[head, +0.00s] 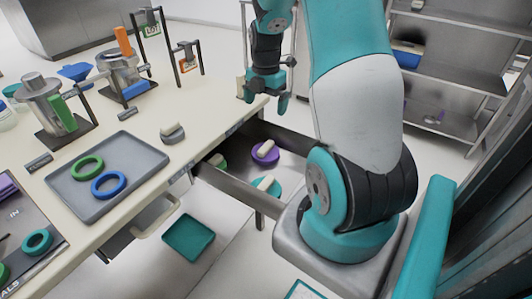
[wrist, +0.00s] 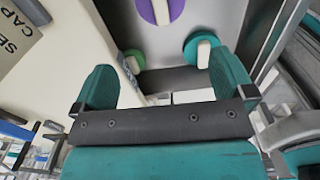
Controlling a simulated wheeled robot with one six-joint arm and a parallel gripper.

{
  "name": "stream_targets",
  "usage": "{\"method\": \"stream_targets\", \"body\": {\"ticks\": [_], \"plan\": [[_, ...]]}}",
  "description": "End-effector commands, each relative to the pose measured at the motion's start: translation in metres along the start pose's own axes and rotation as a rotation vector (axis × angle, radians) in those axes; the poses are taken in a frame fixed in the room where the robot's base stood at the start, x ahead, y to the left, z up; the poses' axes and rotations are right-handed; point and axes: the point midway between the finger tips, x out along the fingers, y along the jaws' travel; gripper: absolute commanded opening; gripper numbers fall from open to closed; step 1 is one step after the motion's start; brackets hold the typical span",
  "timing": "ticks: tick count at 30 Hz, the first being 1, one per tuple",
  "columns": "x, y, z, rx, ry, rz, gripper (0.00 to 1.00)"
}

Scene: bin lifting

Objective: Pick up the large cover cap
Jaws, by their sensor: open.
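An open drawer (head: 228,186) under the table holds three round caps with pale raised handles. The purple cap (head: 265,158) looks the largest and lies toward the back right. A teal cap (head: 276,188) lies nearer the front, and a green cap (head: 222,165), partly hidden by the drawer wall, lies at the left. The wrist view shows the purple cap (wrist: 148,12) cut off at the top edge, the teal cap (wrist: 190,50) and the green cap (wrist: 138,56). My gripper (head: 264,100) is open and empty above the drawer's far end, apart from the caps; its fingers (wrist: 165,82) frame the wrist view.
A grey cap (head: 173,136) with a pale handle sits on the table. A grey tray (head: 130,168) holds a green ring and a blue ring. Metal canisters and hanging stands occupy the table's back. A teal bin (head: 188,238) lies low beside the drawer. Shelves stand at right.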

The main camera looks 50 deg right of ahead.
Motion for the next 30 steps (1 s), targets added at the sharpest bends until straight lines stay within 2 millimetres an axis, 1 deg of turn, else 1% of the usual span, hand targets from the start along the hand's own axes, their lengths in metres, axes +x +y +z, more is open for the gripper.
{"method": "stream_targets", "body": {"ticks": [1,5,12,15,18,23,25,30], "plan": [[0.006,-0.002,0.003,-0.009,0.0,-0.004,1.0],[0.029,-0.003,0.004,-0.017,0.002,-0.009,1.0],[0.084,-0.003,0.003,-0.016,0.002,-0.008,1.0],[0.103,-0.003,0.003,-0.016,0.002,-0.008,1.0],[0.115,-0.002,0.003,-0.016,0.001,-0.006,1.0],[0.125,-0.002,0.003,-0.016,0.0,-0.005,1.0],[0.132,-0.002,0.002,-0.016,0.0,-0.005,1.0],[0.159,-0.001,0.0,-0.016,0.001,-0.006,1.0]]}}
